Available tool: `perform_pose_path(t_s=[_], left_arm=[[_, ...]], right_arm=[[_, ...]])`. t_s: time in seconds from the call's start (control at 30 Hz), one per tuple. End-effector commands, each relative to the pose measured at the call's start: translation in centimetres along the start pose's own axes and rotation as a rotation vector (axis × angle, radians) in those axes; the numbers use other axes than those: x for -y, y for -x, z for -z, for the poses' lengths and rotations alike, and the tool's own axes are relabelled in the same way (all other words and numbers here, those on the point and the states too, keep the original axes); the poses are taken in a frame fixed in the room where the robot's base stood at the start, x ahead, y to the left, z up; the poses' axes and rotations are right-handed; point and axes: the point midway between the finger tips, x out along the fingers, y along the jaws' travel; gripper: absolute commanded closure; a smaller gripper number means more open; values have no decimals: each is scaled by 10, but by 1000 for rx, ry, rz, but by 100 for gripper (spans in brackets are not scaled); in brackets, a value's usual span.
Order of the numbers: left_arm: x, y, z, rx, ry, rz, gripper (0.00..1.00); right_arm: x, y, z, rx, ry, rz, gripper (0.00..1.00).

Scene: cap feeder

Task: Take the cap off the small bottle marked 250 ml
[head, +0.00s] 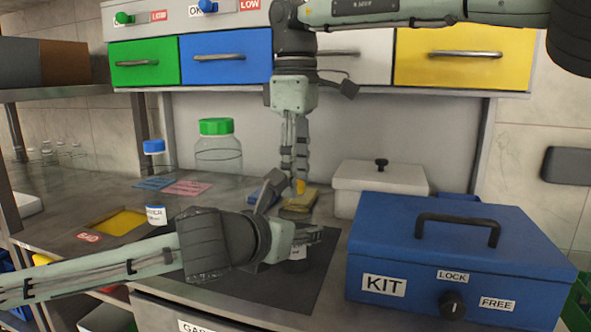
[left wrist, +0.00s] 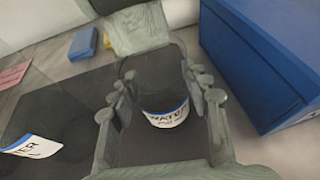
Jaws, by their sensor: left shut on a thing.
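The smaller print under that word is too blurred to read. In the head view my left gripper (head: 305,238) is shut on this bottle, low over the dark mat, and hides most of it. I cannot make out a cap. My right gripper (head: 296,172) points down behind it, fingers close together. A small yellow thing (head: 300,187) shows at its fingertips; I cannot tell whether it is held.
A second labelled bottle (head: 156,214) stands at left. Drawers (head: 225,60) hang above.

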Motion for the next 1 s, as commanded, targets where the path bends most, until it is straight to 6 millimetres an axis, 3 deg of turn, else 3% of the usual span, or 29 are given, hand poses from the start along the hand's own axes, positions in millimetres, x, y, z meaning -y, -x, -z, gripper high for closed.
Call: perform_pose_path(t_s=[0.03, 0.3, 0.57, 0.67, 1.0], left_arm=[[0, 0, 0, 0, 0, 0, 100], [0, 0, 0, 0, 0, 0, 100], [0, 0, 0, 0, 0, 0, 100], [0, 0, 0, 0, 0, 1, 100], [0, 0, 0, 0, -1, 1, 100]], right_arm=[[0, 0, 0, 0, 0, 0, 66], [0, 0, 0, 0, 0, 0, 99], [0, -1, 0, -1, 95, 2, 100], [0, 0, 0, -3, 303, 3, 100], [0, 0, 1, -5, 1234, 2, 100]])
